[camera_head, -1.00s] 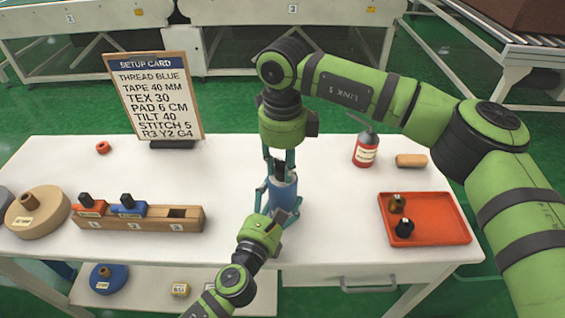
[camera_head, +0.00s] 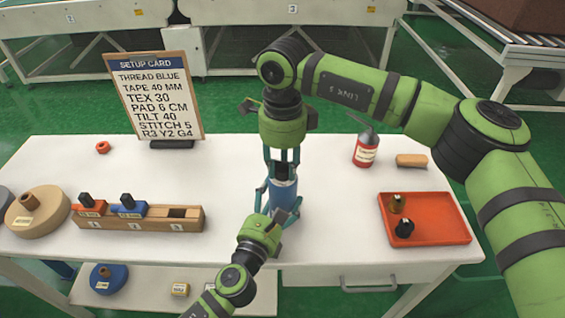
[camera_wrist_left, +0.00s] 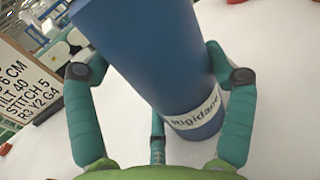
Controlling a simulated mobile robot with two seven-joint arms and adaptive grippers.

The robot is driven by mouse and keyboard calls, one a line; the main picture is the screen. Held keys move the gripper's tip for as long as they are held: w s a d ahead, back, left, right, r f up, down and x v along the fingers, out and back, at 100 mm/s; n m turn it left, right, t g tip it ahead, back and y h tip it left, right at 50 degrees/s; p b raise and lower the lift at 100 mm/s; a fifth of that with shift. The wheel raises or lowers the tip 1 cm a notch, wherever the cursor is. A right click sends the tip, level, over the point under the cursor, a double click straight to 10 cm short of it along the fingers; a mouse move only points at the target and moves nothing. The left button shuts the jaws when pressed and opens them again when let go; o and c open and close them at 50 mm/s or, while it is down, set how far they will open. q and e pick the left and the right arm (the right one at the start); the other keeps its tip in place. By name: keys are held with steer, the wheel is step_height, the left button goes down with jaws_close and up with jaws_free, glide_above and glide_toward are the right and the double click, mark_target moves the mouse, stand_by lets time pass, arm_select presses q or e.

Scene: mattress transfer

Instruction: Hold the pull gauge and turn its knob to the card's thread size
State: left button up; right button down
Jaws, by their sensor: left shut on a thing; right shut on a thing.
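The pull gauge (camera_head: 284,193) is a blue cylinder standing upright near the table's middle. My left gripper (camera_head: 277,205) is shut around its body from the front. The left wrist view shows the gauge (camera_wrist_left: 150,55) large, with a white label near its lower end and teal fingers on both sides. My right gripper (camera_head: 282,163) points down over the gauge's top and is shut on its dark knob, mostly hidden between the fingers. The knob's scale cannot be read. The setup card (camera_head: 155,95) stands at the back left and reads TEX 30.
A wooden rack (camera_head: 140,222) with red and blue pieces lies left, by a tan spool (camera_head: 38,212). A red-orange tray (camera_head: 440,218) with two small items is right.

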mark_target(283, 161)
arm_select(q)
steer(key=shift+s+d+r, duration=0.1)
steer(key=shift+d+r, duration=0.05)
steer(key=shift+r, duration=0.1)
arm_select(e)
steer(key=shift+w, duration=0.1)
steer(key=c, duration=0.9)
jaws_free()
arm_select(q)
steer(key=shift+f, duration=0.1)
arm_select(e)
step_height(283, 161, up, 12)
